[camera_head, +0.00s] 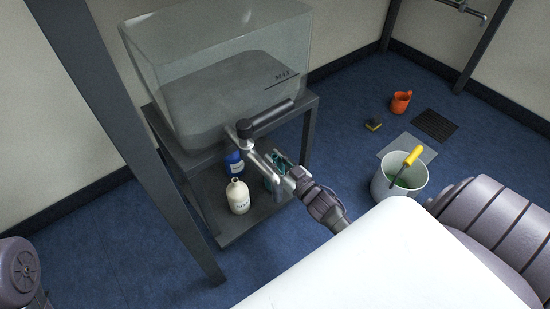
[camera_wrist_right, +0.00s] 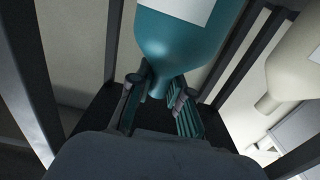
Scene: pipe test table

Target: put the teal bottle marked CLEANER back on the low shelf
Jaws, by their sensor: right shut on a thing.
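The teal bottle (camera_wrist_right: 183,40) fills the upper middle of the right wrist view, with part of a pale label showing. In the head view it is mostly hidden behind my right gripper (camera_head: 281,178), with a teal part (camera_head: 268,183) showing. My right gripper, also in the wrist view (camera_wrist_right: 160,92), is shut on the bottle's neck. The low shelf (camera_head: 238,230) is the dark board under the tank. The bottle is over its right part; I cannot tell whether it touches the board. The word CLEANER is not readable. My left gripper is not in view.
A cream bottle (camera_head: 238,198) and a blue bottle (camera_head: 234,163) stand on the shelf, left of the gripper. The clear tank (camera_head: 215,75) and its tap (camera_head: 246,130) are above. A bucket (camera_head: 400,185) stands on the floor at right. A grey post (camera_head: 150,150) crosses the left side.

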